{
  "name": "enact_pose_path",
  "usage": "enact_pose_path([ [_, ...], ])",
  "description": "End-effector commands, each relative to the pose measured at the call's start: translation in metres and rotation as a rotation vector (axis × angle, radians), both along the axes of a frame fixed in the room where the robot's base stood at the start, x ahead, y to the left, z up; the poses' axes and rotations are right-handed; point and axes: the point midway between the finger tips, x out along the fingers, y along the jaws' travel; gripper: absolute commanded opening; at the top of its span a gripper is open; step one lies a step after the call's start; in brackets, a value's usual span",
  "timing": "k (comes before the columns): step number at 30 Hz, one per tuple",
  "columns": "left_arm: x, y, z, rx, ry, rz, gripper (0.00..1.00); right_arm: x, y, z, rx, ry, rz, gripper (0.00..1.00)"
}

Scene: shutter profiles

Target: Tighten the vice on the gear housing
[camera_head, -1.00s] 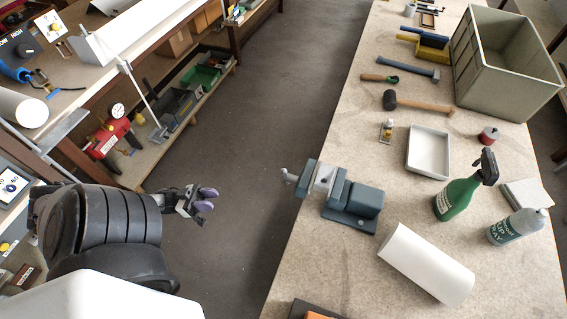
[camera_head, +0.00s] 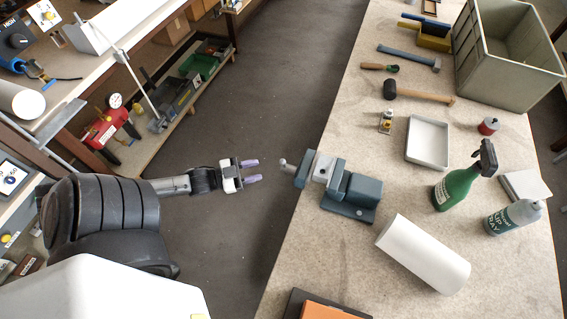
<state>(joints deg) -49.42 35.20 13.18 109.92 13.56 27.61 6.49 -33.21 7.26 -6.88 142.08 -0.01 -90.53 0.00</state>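The blue-grey vice (camera_head: 350,193) stands at the left edge of the workbench (camera_head: 335,255). Its handle end, a pale knob (camera_head: 283,162), sticks out to the left past the bench edge. A light grey block, perhaps the gear housing (camera_head: 323,167), sits between the vice jaws; I cannot tell how tightly. My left gripper (camera_head: 252,171) is over the aisle, a short way left of the knob and apart from it. Its two purple fingers point right, with a gap between them and nothing held. My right gripper is not in view.
A white roll (camera_head: 423,254) lies in front of the vice. A green spray bottle (camera_head: 456,188), a grey bottle (camera_head: 514,216), a white tray (camera_head: 428,143) and a mallet (camera_head: 420,93) are on the bench. An orange-topped dark object (camera_head: 325,308) is at the near edge. The aisle is clear.

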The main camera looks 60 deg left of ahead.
Motion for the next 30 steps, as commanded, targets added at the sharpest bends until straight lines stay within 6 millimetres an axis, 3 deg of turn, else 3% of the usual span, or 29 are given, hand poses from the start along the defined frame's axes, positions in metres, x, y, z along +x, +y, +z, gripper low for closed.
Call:
enact_pose_path([
  [6,0.042,-0.009,0.001,0.0,-0.004,-0.002,0.37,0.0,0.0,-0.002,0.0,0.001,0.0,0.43],
  [15,0.081,-0.017,0.0,0.0,-0.002,-0.001,0.37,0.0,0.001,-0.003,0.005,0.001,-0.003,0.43],
  [30,0.094,-0.02,0.0,0.0,0.0,-0.001,0.37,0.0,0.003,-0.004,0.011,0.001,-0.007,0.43],
])
